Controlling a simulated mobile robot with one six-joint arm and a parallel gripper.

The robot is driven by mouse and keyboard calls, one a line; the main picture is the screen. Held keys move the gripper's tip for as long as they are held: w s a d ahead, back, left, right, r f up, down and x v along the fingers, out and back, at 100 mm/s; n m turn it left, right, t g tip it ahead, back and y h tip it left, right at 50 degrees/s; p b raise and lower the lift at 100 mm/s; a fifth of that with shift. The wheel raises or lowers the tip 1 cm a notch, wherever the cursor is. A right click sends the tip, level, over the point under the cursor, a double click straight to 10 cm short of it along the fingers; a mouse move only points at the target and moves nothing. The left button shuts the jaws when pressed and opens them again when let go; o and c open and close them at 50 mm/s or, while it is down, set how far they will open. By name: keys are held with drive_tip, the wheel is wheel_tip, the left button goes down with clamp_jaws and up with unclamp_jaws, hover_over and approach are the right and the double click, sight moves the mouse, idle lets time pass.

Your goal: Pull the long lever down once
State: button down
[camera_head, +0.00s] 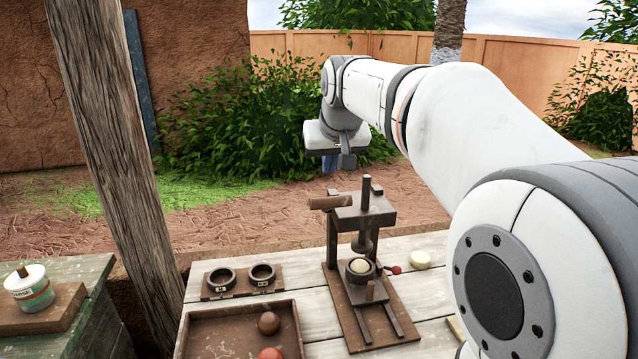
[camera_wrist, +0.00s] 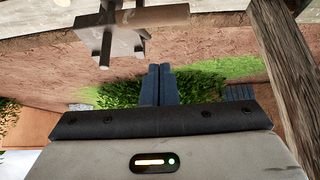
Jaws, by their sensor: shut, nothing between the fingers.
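A dark brown press (camera_head: 362,212) stands on the pale plank table. The long lever (camera_head: 328,203) is a brown wooden bar at the top left of the press, roughly level. It also shows at the top of the wrist view (camera_wrist: 160,16). A pale round lump (camera_head: 360,266) sits in a ring under the press's ram. A short red-knobbed lever (camera_head: 394,270) sticks out low on the right. My gripper (camera_head: 347,161) is above the lever in the head view and does not touch it. Its fingers are together and empty in the wrist view (camera_wrist: 158,72).
A wooden post (camera_head: 115,160) rises at the left. Two dark rings in a rack (camera_head: 241,284) and a brown tray (camera_head: 240,330) with reddish balls lie left of the press. A pale disc (camera_head: 420,259) lies right of it.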

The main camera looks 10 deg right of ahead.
sight(329, 200)
wheel_tip(329, 200, down, 5)
drive_tip(key=shift+f, duration=0.1)
idle(0.3)
